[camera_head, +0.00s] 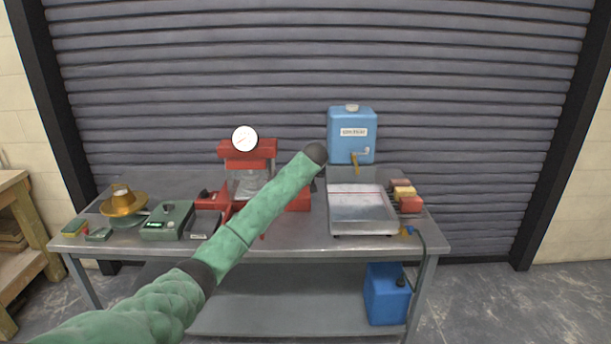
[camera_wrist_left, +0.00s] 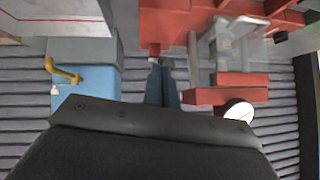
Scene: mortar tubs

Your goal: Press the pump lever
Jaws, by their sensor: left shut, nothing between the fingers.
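A red press (camera_head: 250,150) with a round white gauge (camera_head: 244,139) stands at the middle of the table. My left arm crosses in front of it and hides much of its lower right part. I cannot clearly pick out the pump lever; a small red tip shows just below my arm. The press also shows in the left wrist view (camera_wrist_left: 240,95), where the picture is upside down. There my left gripper (camera_wrist_left: 162,63) is shut and empty, its dark fingertips close to a red part; I cannot tell whether they touch. My right gripper is out of view.
A blue container (camera_head: 351,130) with a yellow tap stands at the back right, behind a pale tray (camera_head: 362,212). Coloured blocks (camera_head: 404,194) lie beside the tray. A green device (camera_head: 167,220) and a brass bowl (camera_head: 123,203) stand at the left. A blue can (camera_head: 386,298) is on the lower shelf.

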